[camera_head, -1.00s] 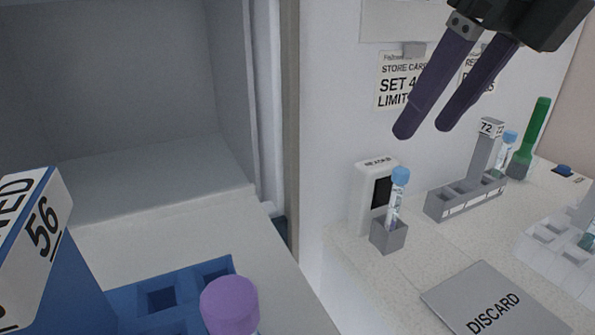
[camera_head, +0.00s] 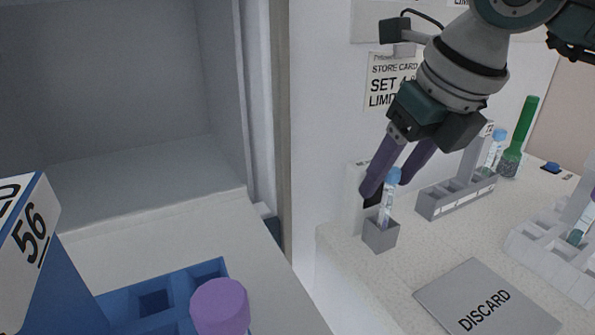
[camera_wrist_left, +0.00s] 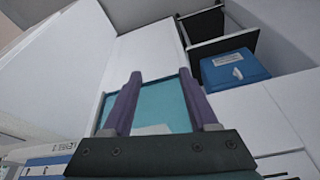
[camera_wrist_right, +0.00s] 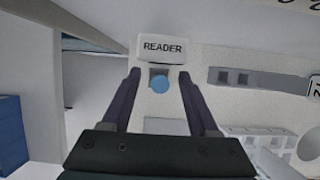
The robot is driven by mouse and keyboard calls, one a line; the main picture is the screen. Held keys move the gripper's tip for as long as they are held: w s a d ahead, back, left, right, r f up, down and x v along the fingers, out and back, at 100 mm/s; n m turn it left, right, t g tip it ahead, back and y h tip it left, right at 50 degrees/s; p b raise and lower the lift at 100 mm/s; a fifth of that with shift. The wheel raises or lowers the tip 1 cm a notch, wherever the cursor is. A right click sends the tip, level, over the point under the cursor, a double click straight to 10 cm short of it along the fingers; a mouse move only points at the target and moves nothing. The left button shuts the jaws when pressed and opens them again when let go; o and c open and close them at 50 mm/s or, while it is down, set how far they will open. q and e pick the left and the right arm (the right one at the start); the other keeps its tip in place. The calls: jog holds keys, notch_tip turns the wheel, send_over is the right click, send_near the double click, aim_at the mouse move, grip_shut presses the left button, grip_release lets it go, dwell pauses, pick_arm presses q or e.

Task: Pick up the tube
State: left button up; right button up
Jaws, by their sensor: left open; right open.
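A clear tube with a blue cap (camera_head: 387,203) stands upright in a small grey single-slot holder (camera_head: 381,236) in front of the reader. In the right wrist view the blue cap (camera_wrist_right: 160,85) shows from above, between and beyond the fingertips. My right gripper (camera_head: 388,186) is open, its purple fingers pointing down around the cap's level; whether they touch the tube I cannot tell. The reader (camera_wrist_right: 163,48) is partly hidden by a finger in the head view. My left gripper (camera_wrist_left: 162,105) is open and empty in the left wrist view; it is out of the head view.
A grey rack (camera_head: 455,198) with another blue-capped tube (camera_head: 495,148) stands behind right, near a green tube-like object (camera_head: 520,135). A grey DISCARD plate (camera_head: 478,305) lies in front. A blue rack (camera_head: 165,300) holds a purple-capped tube (camera_head: 220,305).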

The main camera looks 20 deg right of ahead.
jog(key=shift+c, duration=0.3)
grip_shut()
jog(key=shift+r, duration=0.15)
notch_tip(320, 180, up, 20)
jog(key=p, duration=1.4)
